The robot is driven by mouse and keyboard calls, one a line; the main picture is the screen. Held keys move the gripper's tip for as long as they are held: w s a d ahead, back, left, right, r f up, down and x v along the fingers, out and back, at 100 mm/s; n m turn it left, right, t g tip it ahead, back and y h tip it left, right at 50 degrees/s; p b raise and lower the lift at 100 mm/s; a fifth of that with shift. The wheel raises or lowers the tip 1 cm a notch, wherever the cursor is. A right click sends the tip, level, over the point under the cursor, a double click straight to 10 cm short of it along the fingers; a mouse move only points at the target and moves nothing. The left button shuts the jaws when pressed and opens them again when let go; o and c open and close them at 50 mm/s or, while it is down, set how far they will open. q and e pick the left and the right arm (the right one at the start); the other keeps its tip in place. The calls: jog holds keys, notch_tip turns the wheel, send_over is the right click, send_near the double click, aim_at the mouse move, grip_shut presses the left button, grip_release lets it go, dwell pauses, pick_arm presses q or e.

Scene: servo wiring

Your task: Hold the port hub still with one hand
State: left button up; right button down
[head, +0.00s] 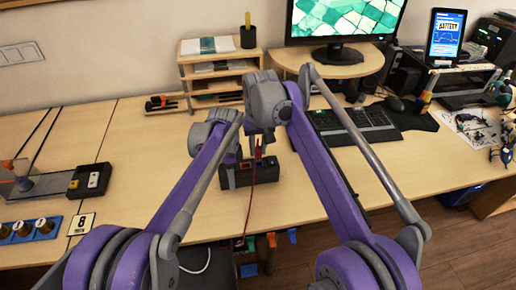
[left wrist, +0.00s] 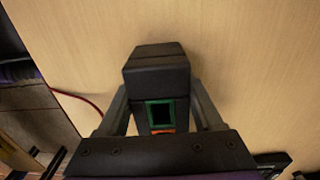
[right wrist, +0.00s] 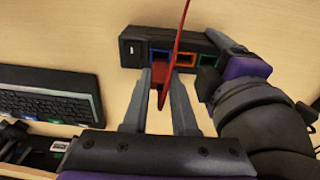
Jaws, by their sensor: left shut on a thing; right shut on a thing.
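The port hub (head: 236,178) is a long dark block on the table, with coloured port frames on one side. My left gripper (left wrist: 162,100) is shut on the hub's end, one finger on each side, beside a green-framed port. In the right wrist view the hub (right wrist: 134,48) shows blue, orange and green ports. My right gripper (right wrist: 160,82) is shut on a red plug (right wrist: 160,74) close to the ports. A red cable (right wrist: 181,38) runs from it. Whether the plug touches or enters a port I cannot tell. In the head view both grippers are mostly hidden by my arms.
A keyboard (head: 352,124) lies right of the hub. A wooden shelf (head: 215,88) and a monitor (head: 345,20) stand behind. A grey device with a black switch box (head: 90,180) is at the left. Coloured items hang at the front edge.

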jog(key=shift+r, duration=0.2)
jog(key=shift+r, duration=1.8)
pick_arm(q)
jog(key=o, duration=1.6)
jog(key=shift+c, duration=0.2)
jog(key=shift+r, duration=0.1)
